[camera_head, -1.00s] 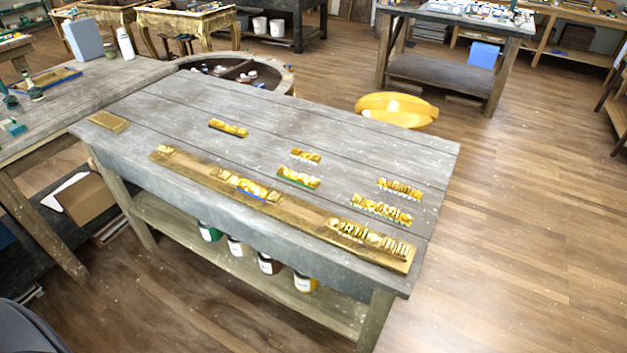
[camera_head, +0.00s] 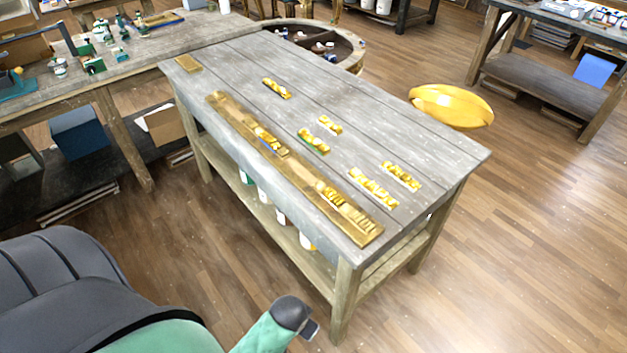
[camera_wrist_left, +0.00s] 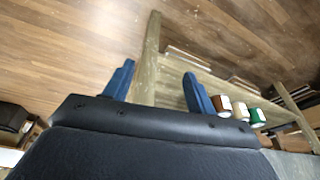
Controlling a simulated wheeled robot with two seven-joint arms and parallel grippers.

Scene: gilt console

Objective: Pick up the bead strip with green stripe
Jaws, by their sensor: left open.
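The bead strip with green stripe (camera_head: 313,141) is a short row of gold ornaments with a green edge. It lies on the grey wooden table (camera_head: 240,75), near its middle, behind the long gilt board. My left gripper (camera_wrist_left: 158,68) is open and empty in the left wrist view, its two blue fingers spread. That view shows floor, table legs and shelf jars beyond the fingers, but not the strip. In the head view, part of my left arm shows at the bottom, in front of the table and apart from the strip. My right gripper is not in view.
A long gilt board (camera_head: 235,119) with gold pieces lies along the table's front edge. Other gold strips lie nearby: one behind (camera_head: 331,125), one at the back left (camera_head: 277,88), and two at the right (camera_head: 373,186) (camera_head: 401,176).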

